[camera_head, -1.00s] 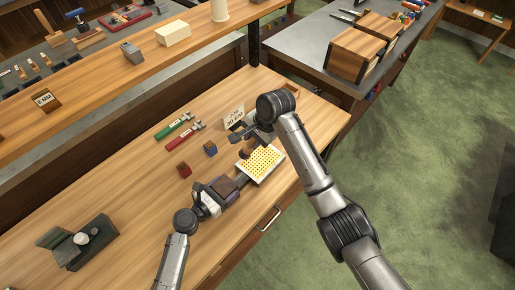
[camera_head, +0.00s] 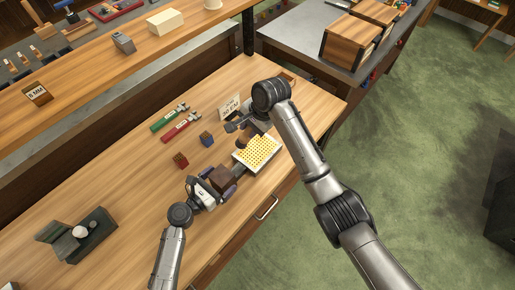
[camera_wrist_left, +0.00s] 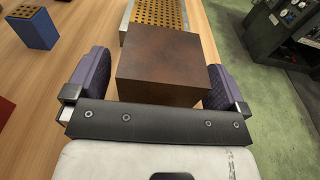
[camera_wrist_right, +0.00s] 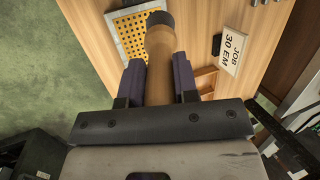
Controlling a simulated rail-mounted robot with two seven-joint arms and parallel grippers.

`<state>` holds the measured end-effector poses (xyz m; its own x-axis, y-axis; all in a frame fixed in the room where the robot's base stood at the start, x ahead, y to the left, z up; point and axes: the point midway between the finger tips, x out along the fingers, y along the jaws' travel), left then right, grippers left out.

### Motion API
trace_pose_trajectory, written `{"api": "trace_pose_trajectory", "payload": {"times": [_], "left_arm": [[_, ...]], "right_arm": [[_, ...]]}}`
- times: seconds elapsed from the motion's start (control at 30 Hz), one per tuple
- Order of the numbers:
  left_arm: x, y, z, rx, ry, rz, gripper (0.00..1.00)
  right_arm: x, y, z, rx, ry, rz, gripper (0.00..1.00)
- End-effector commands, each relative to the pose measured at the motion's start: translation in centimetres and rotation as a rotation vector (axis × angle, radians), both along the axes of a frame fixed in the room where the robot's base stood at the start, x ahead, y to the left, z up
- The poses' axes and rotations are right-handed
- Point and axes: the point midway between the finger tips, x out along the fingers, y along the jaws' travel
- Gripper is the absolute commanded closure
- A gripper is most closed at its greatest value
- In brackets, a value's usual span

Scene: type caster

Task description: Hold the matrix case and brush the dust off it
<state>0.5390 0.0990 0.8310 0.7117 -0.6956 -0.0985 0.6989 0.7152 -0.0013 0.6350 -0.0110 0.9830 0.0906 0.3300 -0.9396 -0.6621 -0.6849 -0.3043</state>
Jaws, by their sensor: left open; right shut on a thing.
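The matrix case (camera_head: 257,153) lies flat on the bench, a pale tray with a yellow grid of dark holes. A dark brown block (camera_head: 223,178) adjoins its near-left side; in the left wrist view the block (camera_wrist_left: 160,65) covers part of the case (camera_wrist_left: 158,12). I cannot tell whether they are joined. My left gripper (camera_wrist_left: 155,80) is open, its purple fingers on either side of the block with narrow gaps. My right gripper (camera_wrist_right: 160,85) is shut on a brush with a tan wooden handle (camera_wrist_right: 160,55).
A blue block (camera_head: 207,139) and a red block (camera_head: 181,160) stand left of the case. Green and red tools (camera_head: 178,130) lie behind them. A JOB 30 EM card (camera_head: 230,106) stands near my right gripper. A dark device (camera_head: 77,236) sits at the front left.

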Motion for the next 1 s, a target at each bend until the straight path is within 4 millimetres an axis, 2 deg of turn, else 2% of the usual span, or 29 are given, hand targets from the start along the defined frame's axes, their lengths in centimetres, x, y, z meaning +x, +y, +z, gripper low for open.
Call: {"api": "trace_pose_trajectory", "payload": {"times": [0.3,0.5,0.7,1.0], "left_arm": [[-4.3,4.1,0.5,0.003,0.001,0.0,0.0],[-6.3,6.2,0.8,0.002,0.001,0.001,0.0],[-7.4,7.2,1.0,0.001,0.0,0.0,0.0],[-7.6,7.4,1.1,0.001,-0.001,-0.001,0.0]], "right_arm": [[0.0,0.0,0.0,0.0,0.0,0.0,0.93],[0.0,0.0,0.0,0.0,0.0,0.0,0.93],[0.0,0.0,0.0,0.0,0.0,0.0,0.93],[0.0,0.0,0.0,0.0,0.0,0.0,0.93]]}}
